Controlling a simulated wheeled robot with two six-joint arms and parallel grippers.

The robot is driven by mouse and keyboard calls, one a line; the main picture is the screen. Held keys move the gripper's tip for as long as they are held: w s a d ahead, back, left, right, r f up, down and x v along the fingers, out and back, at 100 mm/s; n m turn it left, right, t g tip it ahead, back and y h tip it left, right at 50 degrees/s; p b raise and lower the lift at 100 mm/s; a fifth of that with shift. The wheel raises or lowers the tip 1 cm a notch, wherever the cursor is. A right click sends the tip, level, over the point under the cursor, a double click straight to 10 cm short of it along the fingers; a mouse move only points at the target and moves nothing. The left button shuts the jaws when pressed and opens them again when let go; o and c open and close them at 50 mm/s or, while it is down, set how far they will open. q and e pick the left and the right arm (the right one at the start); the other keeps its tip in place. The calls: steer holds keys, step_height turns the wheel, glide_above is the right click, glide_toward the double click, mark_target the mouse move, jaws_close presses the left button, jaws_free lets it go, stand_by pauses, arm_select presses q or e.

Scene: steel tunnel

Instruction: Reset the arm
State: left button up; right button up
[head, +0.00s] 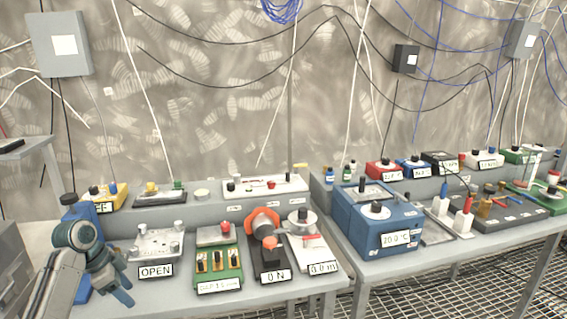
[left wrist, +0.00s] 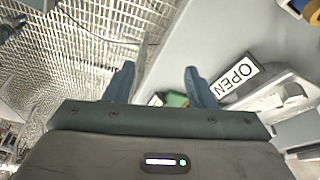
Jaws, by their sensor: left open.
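My left gripper (head: 122,287) is at the lower left in the head view, beside the front left corner of the left bench (head: 180,300). In the left wrist view its two blue fingers (left wrist: 160,85) stand apart with nothing between them. It is close to the metal plate device labelled OPEN (head: 155,250), which lies to its right and does not touch it as far as I can see. The OPEN label (left wrist: 235,76) also shows in the left wrist view, to the right of the fingers. My right gripper is not in view.
The left bench carries a green board (head: 217,270), an orange device (head: 263,228) and a white scale (head: 312,250). A blue box (head: 377,225) reading 20.0 °C stands on the right bench. Grated floor (left wrist: 95,35) lies beyond the bench edge.

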arm_select(q)
steer(key=s+d+f+n+y, duration=0.15)
steer(key=s+d+f, duration=0.25)
steer(key=s+f, duration=0.4)
steer(key=s+d+f+n+y, duration=0.1)
steer(key=s+d+f+n, duration=0.3)
steer(key=s+f, duration=0.45)
steer(key=s+d+n+t+y, duration=0.1)
steer(key=s+d+n, duration=0.15)
steer(key=s, duration=0.85)
steer(key=s+d+n+t+y, duration=0.1)
steer(key=s+d+n, duration=0.15)
steer(key=s, duration=0.75)
steer(key=a+f+g, duration=0.2)
steer(key=a+f, duration=0.1)
steer(key=f, duration=2.5)
steer(key=s+a+f, duration=0.1)
steer(key=s+f, duration=1.3)
steer(key=f, duration=0.4)
steer(key=shift+a+f+n+g, duration=0.25)
steer(key=shift+f+n+g, duration=0.05)
steer(key=shift+n, duration=0.15)
